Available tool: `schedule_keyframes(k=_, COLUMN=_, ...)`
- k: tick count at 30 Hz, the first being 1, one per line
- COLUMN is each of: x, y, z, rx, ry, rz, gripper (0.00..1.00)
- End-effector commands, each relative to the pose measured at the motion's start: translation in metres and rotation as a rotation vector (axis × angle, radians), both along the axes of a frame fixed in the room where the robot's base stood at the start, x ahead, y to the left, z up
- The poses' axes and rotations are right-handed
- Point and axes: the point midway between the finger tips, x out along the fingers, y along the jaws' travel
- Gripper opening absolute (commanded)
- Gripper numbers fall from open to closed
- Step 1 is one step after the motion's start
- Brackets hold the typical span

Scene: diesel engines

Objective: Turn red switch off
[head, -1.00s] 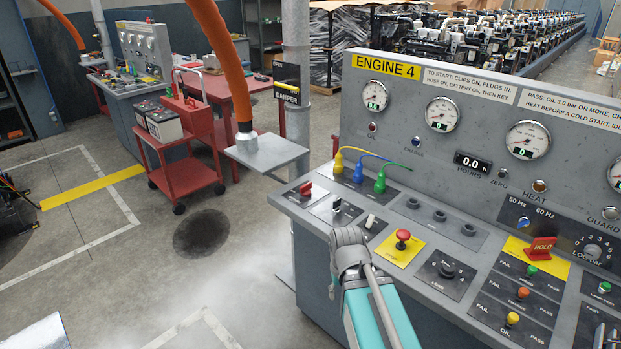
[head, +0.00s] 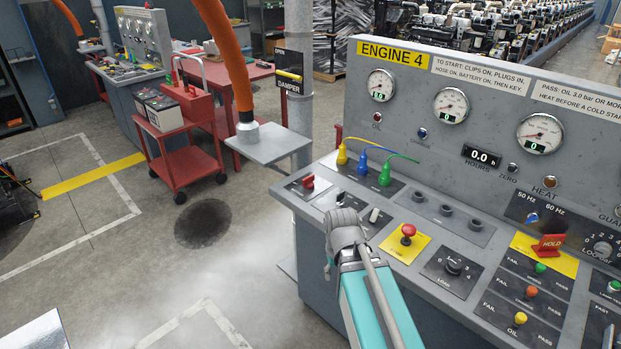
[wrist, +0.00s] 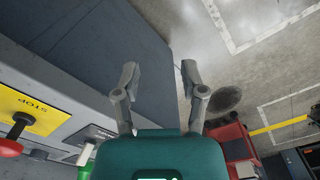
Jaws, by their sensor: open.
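The red switch (head: 307,181) is a small red knob on a dark plate at the left end of the Engine 4 console top. Which setting it is in is too small to tell. My gripper (wrist: 160,72) is open and empty, with its two grey fingers apart in the wrist view. In the head view my wrist is at the console's front edge, below and right of the red switch, and a finger hangs down there. My gripper is apart from the switch. The wrist view does not show the red switch.
A black switch (head: 340,199) and a white toggle (head: 374,215) sit close to the red switch. A red stop button (head: 408,231) on a yellow plate is further right. Yellow, blue and green plugs (head: 384,175) stand behind. Open floor lies left of the console.

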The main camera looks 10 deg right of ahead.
Motion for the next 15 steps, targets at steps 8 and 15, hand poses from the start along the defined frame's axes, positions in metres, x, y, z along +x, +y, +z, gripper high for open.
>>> schedule_keyframes(k=8, x=0.077, y=0.008, z=0.028, rx=0.000, ry=0.000, rz=-0.129, gripper=0.54)
schedule_keyframes(k=15, x=0.181, y=0.007, z=0.063, rx=0.000, ry=0.000, rz=-0.339, gripper=0.54)
